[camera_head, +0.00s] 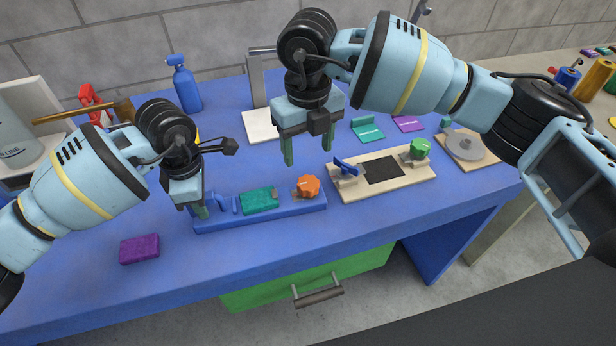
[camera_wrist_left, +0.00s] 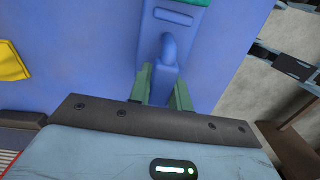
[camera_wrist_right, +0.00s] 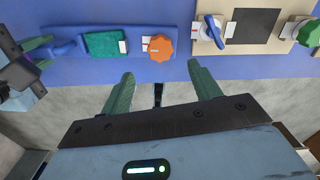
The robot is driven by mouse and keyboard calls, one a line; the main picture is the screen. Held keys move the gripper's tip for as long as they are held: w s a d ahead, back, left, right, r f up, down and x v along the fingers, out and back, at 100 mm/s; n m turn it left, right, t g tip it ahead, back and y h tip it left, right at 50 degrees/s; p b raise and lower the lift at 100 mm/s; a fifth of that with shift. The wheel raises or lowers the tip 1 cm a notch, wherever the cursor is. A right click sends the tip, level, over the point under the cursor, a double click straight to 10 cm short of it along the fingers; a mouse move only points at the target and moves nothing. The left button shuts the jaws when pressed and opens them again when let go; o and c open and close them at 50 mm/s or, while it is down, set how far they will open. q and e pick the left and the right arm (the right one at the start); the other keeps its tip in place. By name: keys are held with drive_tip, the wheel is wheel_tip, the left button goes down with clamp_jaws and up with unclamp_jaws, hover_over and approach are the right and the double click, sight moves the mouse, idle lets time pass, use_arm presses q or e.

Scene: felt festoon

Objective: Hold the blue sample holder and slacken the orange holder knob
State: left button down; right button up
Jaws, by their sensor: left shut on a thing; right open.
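The blue sample holder (camera_head: 275,213) lies on the blue bench near its front edge, with a teal felt piece (camera_head: 259,200) on it. The orange holder knob (camera_head: 308,187) is at its right end; it also shows in the right wrist view (camera_wrist_right: 160,47). My left gripper (camera_head: 202,210) is shut on the holder's left end; in the left wrist view its fingers (camera_wrist_left: 166,90) close on the blue handle (camera_wrist_left: 170,50). My right gripper (camera_head: 301,150) is open and empty, above the bench behind the knob in the head view. Its fingers (camera_wrist_right: 163,85) are apart from the knob.
A beige holder (camera_head: 340,191) with a blue lever and green knob (camera_head: 420,148) stands right of the blue holder. A purple felt block (camera_head: 139,249) lies at front left. A spray bottle (camera_head: 186,88) and a white-based stand (camera_head: 260,124) are behind. A grey disc (camera_head: 464,146) is farther right.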

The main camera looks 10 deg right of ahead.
sight(308, 182)
wheel_tip(308, 182, down, 9)
drive_tip(key=shift+f, duration=0.2)
idle(0.3)
drive_tip(key=c, duration=1)
